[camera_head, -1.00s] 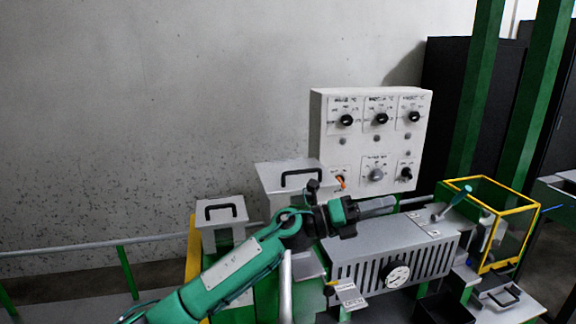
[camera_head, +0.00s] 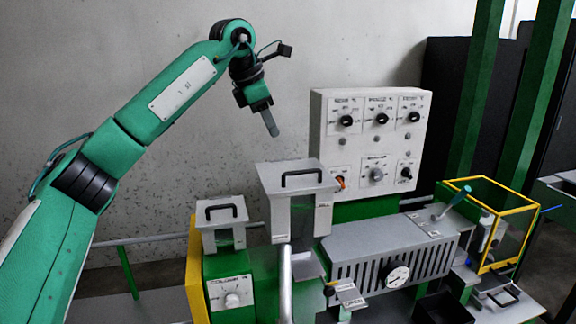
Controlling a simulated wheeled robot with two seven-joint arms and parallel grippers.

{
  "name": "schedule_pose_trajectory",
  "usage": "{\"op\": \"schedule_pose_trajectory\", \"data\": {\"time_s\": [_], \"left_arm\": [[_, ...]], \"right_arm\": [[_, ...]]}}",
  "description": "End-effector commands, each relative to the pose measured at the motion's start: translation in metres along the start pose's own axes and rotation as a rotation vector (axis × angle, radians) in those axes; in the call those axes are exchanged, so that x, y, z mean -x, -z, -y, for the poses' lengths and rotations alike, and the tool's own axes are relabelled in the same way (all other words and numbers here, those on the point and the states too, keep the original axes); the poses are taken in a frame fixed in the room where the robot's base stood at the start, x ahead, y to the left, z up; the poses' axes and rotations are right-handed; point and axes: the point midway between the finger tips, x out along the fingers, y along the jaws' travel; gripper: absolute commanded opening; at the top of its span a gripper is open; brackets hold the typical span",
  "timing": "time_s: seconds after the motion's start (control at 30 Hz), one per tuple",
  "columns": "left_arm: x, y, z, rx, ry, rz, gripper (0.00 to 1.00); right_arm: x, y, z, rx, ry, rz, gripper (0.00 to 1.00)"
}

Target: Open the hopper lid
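The larger hopper (camera_head: 291,222) stands left of the control panel, its flat grey lid (camera_head: 285,168) lying shut on top with a black handle (camera_head: 302,178). A smaller grey box (camera_head: 226,240) to its left has a similar closed lid with a black handle (camera_head: 221,211). Which one is the task's hopper I cannot tell for sure. My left gripper (camera_head: 270,130) is raised above and a little left of the larger hopper, pointing down, touching nothing. Its fingers look close together in profile, so its opening cannot be judged. My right gripper is not in view.
A control panel with knobs (camera_head: 352,160) stands behind. A slotted grey machine housing (camera_head: 385,245) with a gauge sits to the right, beside a yellow-framed guard (camera_head: 487,185). A vertical pipe (camera_head: 285,283) rises in front of the larger hopper. The space above the lids is free.

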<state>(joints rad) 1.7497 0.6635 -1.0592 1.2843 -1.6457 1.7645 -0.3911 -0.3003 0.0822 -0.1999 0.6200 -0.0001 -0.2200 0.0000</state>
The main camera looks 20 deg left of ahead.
Motion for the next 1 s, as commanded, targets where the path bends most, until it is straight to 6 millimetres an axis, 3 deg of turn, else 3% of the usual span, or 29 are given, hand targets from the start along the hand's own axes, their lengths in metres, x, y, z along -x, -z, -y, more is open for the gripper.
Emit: {"op": "schedule_pose_trajectory", "data": {"time_s": [0.17, 0.7, 1.0], "left_arm": [[-0.011, 0.003, -0.002, 0.003, -0.005, -0.014, 0.33], [-0.115, 0.002, -0.002, 0.002, -0.001, -0.011, 0.33], [-0.134, 0.003, -0.002, 0.002, -0.004, -0.009, 0.33]], "right_arm": [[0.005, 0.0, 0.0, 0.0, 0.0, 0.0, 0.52], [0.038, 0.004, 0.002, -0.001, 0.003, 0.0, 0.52], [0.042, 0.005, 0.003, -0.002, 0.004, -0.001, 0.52]]}}
